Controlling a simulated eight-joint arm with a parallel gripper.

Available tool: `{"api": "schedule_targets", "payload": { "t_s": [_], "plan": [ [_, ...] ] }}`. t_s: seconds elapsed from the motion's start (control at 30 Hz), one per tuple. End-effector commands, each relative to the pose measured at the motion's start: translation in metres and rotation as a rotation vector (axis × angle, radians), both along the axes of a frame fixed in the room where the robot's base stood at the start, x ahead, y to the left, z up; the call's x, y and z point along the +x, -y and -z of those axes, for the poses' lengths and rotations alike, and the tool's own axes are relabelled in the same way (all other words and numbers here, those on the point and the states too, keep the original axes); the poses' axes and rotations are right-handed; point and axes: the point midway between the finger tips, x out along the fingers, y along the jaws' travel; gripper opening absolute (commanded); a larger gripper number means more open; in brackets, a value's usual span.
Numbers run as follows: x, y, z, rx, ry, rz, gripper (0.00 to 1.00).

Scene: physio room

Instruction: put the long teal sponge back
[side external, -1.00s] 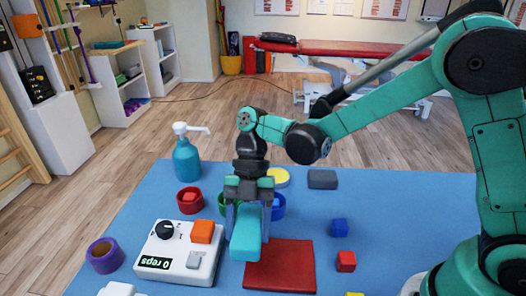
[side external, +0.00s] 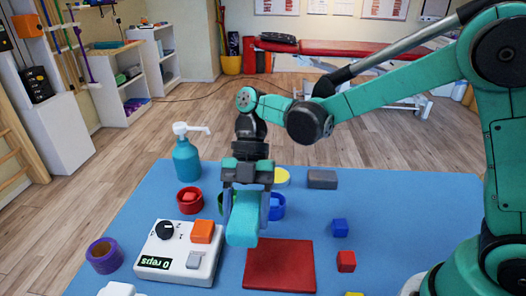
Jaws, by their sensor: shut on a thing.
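The long teal sponge (side external: 243,228) is held between the fingers of my gripper (side external: 246,205), which points down and is shut on it. The sponge hangs above the blue table top, between the white counter box and the red mat (side external: 280,266). I cannot tell the exact height of the sponge above the table.
The white counter box (side external: 167,262) with an orange block (side external: 203,232) stands at left. Blue (side external: 339,227) and red (side external: 346,261) cubes lie at right, with free table beyond.

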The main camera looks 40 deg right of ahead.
Motion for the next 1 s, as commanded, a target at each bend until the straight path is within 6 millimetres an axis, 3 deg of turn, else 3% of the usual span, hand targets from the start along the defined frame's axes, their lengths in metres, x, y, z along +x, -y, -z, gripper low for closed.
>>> {"api": "schedule_targets", "payload": {
  "t_s": [0.17, 0.4, 0.5, 0.6, 0.77, 1.0],
  "plan": [
    [0.044, 0.009, 0.006, 0.002, 0.002, 0.281, 0.01],
    [0.145, 0.050, 0.013, 0.003, 0.005, 0.993, 0.01],
    [0.175, 0.069, 0.013, 0.002, 0.004, 1.226, 0.01],
    [0.194, 0.083, 0.012, 0.002, 0.004, 1.381, 0.01],
    [0.209, 0.096, 0.012, 0.002, 0.003, 1.511, 0.01],
    [0.213, 0.099, 0.046, 0.001, 0.001, 1.543, 0.01]
  ]
}}
